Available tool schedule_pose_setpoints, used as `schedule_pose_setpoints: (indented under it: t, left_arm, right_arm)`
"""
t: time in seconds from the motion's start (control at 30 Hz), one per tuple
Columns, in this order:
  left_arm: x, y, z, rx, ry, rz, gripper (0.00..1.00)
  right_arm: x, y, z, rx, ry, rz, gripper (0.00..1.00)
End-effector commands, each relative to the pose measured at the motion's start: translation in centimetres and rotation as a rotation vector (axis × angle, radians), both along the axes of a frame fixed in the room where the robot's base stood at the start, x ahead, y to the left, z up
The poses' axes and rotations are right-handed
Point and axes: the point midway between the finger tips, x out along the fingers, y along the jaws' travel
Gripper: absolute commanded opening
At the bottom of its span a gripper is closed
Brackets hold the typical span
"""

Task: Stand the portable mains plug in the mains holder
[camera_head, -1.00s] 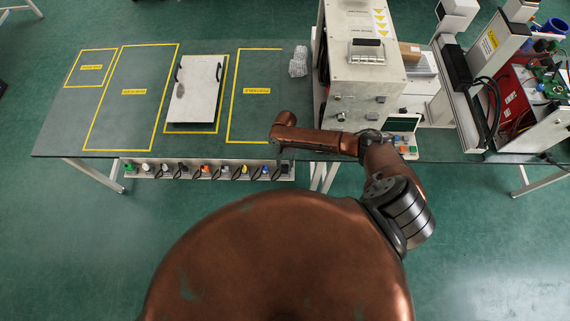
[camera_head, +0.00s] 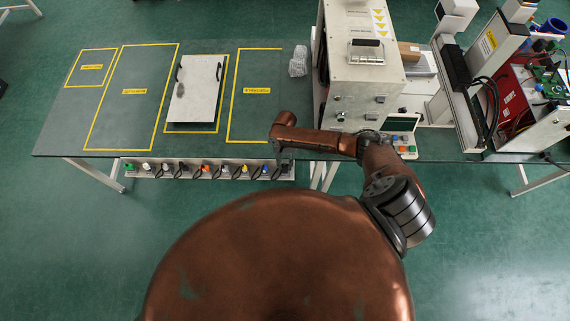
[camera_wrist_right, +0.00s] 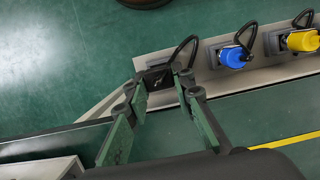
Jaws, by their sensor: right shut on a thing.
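My right gripper (camera_wrist_right: 158,88) has green fingers and is shut on a black block with a looped black cable, which I take to be the mains plug (camera_wrist_right: 156,76). The plug is at the end slot of the pale rail (camera_wrist_right: 119,98), taken to include the mains holder. Whether it is fully seated or slightly above the slot cannot be told. In the head view the right gripper (camera_head: 281,157) points down at the right end of the rail (camera_head: 135,175), and my arm partly hides the plug. My left gripper is not in view.
A blue plug (camera_wrist_right: 233,57) and a yellow plug (camera_wrist_right: 302,40) stand farther along the rail. The rail runs along the front edge of the dark table (camera_head: 60,135). A tall cream cabinet (camera_head: 358,80) stands to the right. A white panel (camera_head: 195,90) lies on the table.

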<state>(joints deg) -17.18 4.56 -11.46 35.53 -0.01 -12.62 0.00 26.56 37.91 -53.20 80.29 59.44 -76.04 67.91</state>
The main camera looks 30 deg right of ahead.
Motion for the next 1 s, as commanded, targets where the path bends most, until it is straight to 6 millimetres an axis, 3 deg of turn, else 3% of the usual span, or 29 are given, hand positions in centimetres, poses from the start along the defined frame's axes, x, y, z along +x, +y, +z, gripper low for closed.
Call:
schedule_pose_setpoints:
  t: [1.0]
  left_arm:
    - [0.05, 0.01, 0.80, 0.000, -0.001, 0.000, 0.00]
  right_arm:
    - [0.00, 0.10, -0.01, 0.001, 0.000, -0.001, 0.00]
